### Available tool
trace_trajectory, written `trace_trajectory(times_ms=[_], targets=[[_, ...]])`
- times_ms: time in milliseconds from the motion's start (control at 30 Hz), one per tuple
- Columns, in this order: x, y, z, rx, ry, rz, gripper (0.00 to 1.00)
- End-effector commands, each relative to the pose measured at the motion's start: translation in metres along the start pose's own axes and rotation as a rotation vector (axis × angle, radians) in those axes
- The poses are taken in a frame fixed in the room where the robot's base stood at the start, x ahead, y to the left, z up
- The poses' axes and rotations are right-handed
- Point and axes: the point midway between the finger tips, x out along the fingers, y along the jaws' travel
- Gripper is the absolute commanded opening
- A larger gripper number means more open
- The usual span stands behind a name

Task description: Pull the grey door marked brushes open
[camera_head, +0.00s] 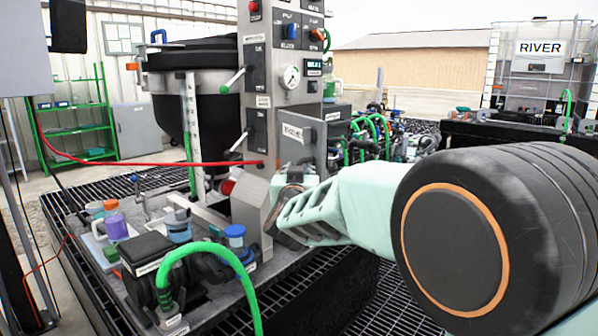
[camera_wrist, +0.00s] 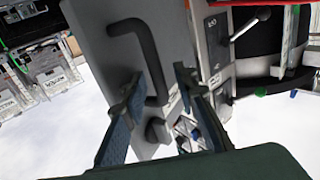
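A grey door (camera_head: 299,135) with a pale label sits on the front of the grey column in the head view. Its label is too small to read surely. In the wrist view a grey panel (camera_wrist: 115,60) bears a bent dark handle (camera_wrist: 150,60); I cannot tell whether it is the same door. My gripper (camera_wrist: 158,76) is open. Its two fingers lie to either side of the handle's lower part, with gaps visible. In the head view my wrist (camera_head: 305,210) is below the door, and the fingertips are hard to make out.
The column (camera_head: 258,75) carries levers, a gauge (camera_head: 290,76) and knobs. A red hose (camera_head: 150,163) crosses left of it. A green hose (camera_head: 215,247), a black pump and bottles (camera_head: 115,222) stand on the bench below. A dark tank (camera_head: 205,105) stands behind.

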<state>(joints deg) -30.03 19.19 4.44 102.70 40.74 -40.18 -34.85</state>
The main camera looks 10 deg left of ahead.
Motion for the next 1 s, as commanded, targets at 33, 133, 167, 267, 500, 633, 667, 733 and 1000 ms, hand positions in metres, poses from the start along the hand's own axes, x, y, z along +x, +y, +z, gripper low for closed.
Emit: trace_trajectory(times_ms=[33, 133, 167, 267, 500, 633, 667, 733, 1000], targets=[[-0.001, 0.0, 0.0, 0.0, -0.001, 0.0, 0.27], [-0.006, 0.0, 0.0, 0.0, -0.001, -0.001, 0.27], [-0.009, 0.0, 0.0, 0.0, -0.001, -0.001, 0.27], [-0.023, -0.001, -0.001, 0.0, 0.0, -0.002, 0.27], [-0.072, -0.001, -0.001, 0.0, 0.0, -0.002, 0.27], [-0.095, -0.001, -0.001, 0.0, 0.0, -0.003, 0.27], [-0.1, -0.001, -0.001, 0.0, 0.001, -0.003, 0.27], [-0.108, -0.001, -0.001, 0.001, 0.002, -0.001, 0.27], [-0.12, 0.0, 0.0, 0.0, 0.0, 0.0, 0.27]])
